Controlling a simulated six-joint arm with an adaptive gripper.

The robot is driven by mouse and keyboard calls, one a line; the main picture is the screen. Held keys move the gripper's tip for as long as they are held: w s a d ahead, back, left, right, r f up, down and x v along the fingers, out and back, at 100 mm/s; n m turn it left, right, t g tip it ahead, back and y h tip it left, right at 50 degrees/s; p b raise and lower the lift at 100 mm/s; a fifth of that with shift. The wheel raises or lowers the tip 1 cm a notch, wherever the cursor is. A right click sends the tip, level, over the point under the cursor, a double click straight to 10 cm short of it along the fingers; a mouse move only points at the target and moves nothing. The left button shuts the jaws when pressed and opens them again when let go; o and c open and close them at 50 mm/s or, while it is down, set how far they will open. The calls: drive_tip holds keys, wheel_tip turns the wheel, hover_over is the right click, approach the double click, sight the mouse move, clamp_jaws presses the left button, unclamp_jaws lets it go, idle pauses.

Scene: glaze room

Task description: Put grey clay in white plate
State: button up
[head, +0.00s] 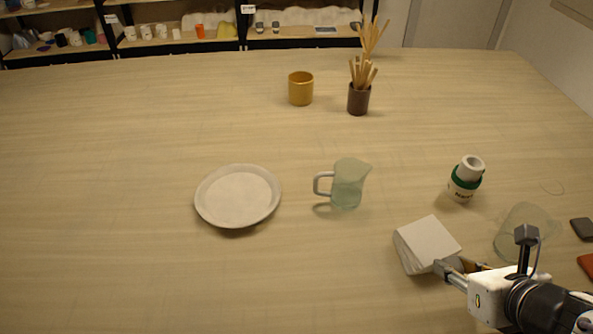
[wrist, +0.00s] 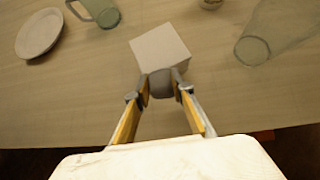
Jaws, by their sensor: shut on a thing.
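My gripper (wrist: 161,86) is shut on a grey rounded lump, the grey clay (wrist: 161,83), seen between its fingertips in the wrist view. In the head view my gripper (head: 462,266) is at the lower right, beside a white block, and the clay is hard to make out between the fingers. The white plate (head: 238,196) is a round, shallow, empty dish left of centre on the table, well to the left of my gripper. It also shows at the upper left of the wrist view (wrist: 39,34).
A white block (head: 427,243) stands right by my fingertips. A glass pitcher (head: 348,184) stands between plate and gripper. A clear glass vessel (head: 520,228) and a white-green container (head: 466,179) are to the right. A yellow cup (head: 300,88) and stick holder (head: 358,99) stand farther back.

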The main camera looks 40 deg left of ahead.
drive_tip(key=w+a+r+n+g+y, duration=0.1)
drive_tip(key=a, duration=0.5)
drive_tip(key=w+a+r+n+g, duration=0.1)
drive_tip(key=a+n, duration=0.1)
drive_tip(key=a, duration=0.4)
wheel_tip(320, 180, up, 2)
drive_tip(key=n+g+y, duration=0.1)
drive_tip(key=n+g, duration=0.3)
drive_tip(key=n, duration=0.1)
hover_over(230, 205)
drive_tip(key=d, duration=0.4)
drive_tip(key=shift+a, duration=0.25)
drive_tip(key=shift+f, duration=2.85)
drive_tip(key=shift+f, duration=2.1)
drive_tip(key=shift+f, duration=0.1)
